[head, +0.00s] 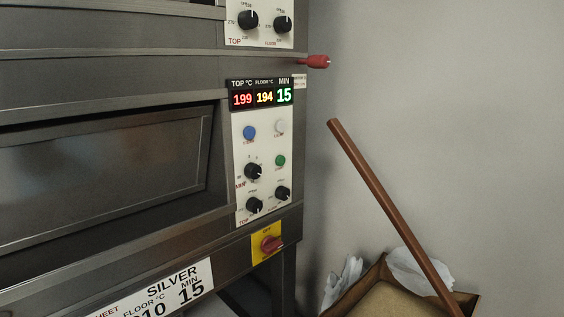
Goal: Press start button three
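A steel deck oven fills the left side, with a white control panel (240,150) on its right front. The panel carries a blue button (249,132), a pale white button (280,126) and a green button (280,160). Their small labels are too blurred to read, so I cannot tell which is start button three. The display (263,96) above reads 199, 194 and 15. Several black knobs, one being this timer-side knob (253,171), sit below and beside the buttons. Neither gripper is in view.
A red-tipped lever (315,61) sticks out right above the display. A yellow plate with a red rotary switch (268,244) sits below the panel. A brown pole (385,205) leans over an open box (378,273) with crumpled white bags. A SILVER sign (170,290) hangs lower left.

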